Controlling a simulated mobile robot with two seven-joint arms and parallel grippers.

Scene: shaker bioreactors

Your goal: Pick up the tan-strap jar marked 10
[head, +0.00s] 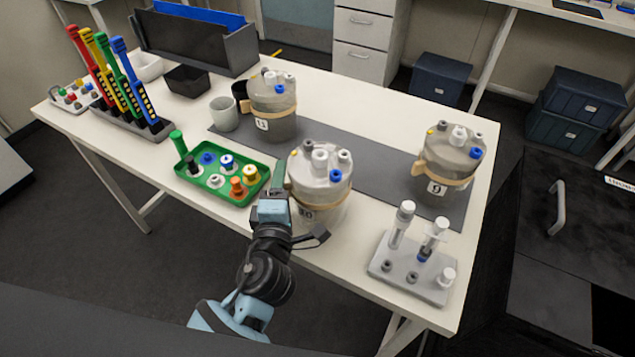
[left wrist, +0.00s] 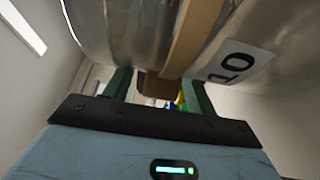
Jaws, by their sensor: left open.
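The jar marked 10 (head: 318,178) stands near the front edge of the table, with a tan strap around it and white, grey and blue caps on its lid. In the left wrist view the jar (left wrist: 125,30) fills the top, with its strap (left wrist: 190,35) and its 10 label (left wrist: 232,62) close by. My left gripper (head: 277,182) is open at the near left side of this jar. In the wrist view its green fingers (left wrist: 160,88) stand apart, with a tan-brown part of the strap between them. I cannot tell whether they touch it. My right gripper is not in view.
A green tray (head: 190,178) with several caps lies just left of the jar. Jar 11 (head: 272,105) and jar 9 (head: 447,165) stand behind and to the right on a grey mat (head: 372,158). A grey rack (head: 425,285) with vials is at the front right.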

